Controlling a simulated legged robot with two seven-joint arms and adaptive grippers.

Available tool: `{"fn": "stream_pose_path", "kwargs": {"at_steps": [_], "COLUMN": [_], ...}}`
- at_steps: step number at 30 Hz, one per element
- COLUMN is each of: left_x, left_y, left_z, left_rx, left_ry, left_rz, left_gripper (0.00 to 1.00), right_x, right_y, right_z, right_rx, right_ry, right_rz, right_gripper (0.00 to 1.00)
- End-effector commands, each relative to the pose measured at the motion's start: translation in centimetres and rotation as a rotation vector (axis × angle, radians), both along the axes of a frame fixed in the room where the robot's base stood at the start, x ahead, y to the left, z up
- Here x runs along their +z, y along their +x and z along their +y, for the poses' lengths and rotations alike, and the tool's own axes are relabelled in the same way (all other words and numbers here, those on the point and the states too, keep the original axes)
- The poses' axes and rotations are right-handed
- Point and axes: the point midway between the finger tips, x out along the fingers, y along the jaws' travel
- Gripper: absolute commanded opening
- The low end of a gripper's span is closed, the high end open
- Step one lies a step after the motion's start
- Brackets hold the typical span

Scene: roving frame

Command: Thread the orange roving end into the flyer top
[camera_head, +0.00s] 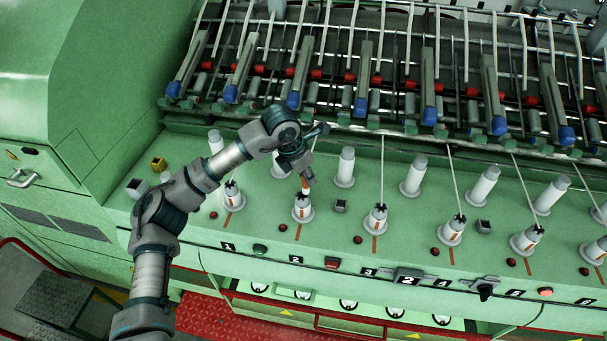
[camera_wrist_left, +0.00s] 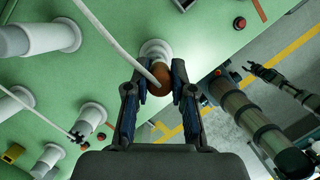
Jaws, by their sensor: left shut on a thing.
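My left gripper (camera_head: 306,178) reaches down over the flyer top (camera_head: 303,208) at station 2, which is a pale cone with a dark tip on the green bench. The gripper is shut on the orange roving end (camera_head: 305,187), which shows as a short orange piece just above the flyer top. In the left wrist view the orange end (camera_wrist_left: 180,74) sits between the two dark fingers (camera_wrist_left: 160,88), with a pale strand (camera_wrist_left: 108,38) running to it. Whether the end touches the flyer top is unclear.
Similar flyer tops (camera_head: 376,218) stand in the front row, some with taut strands. White bobbins (camera_head: 345,167) stand behind. The drafting frame (camera_head: 365,90) with blue-tipped arms rises at the back. Small buttons and black knobs (camera_head: 485,288) line the front edge.

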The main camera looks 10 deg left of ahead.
Motion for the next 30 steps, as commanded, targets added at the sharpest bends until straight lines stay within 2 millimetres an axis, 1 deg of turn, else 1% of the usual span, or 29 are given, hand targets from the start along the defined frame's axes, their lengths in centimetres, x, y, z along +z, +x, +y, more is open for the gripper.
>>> {"fn": "stream_pose_path", "kwargs": {"at_steps": [9, 21, 30], "left_x": [-0.2, -2.0, -2.0], "left_y": [0.0, 0.0, 0.0], "left_z": [0.1, 0.1, 0.1], "left_rx": [0.001, 0.001, 0.001], "left_ry": [0.0, 0.0, 0.0], "left_rz": [0.0, 0.0, 0.0], "left_gripper": [0.0, 0.0, 0.0], "right_x": [-0.2, -1.5, -1.5], "right_y": [0.0, -0.1, -0.1], "right_z": [-0.7, -0.5, -0.1], "right_rx": [0.001, 0.0, -0.002], "right_ry": [-0.008, -0.006, -0.001], "right_rz": [0.0, 0.002, 0.002], "right_gripper": [0.4, 0.4, 0.4]}}
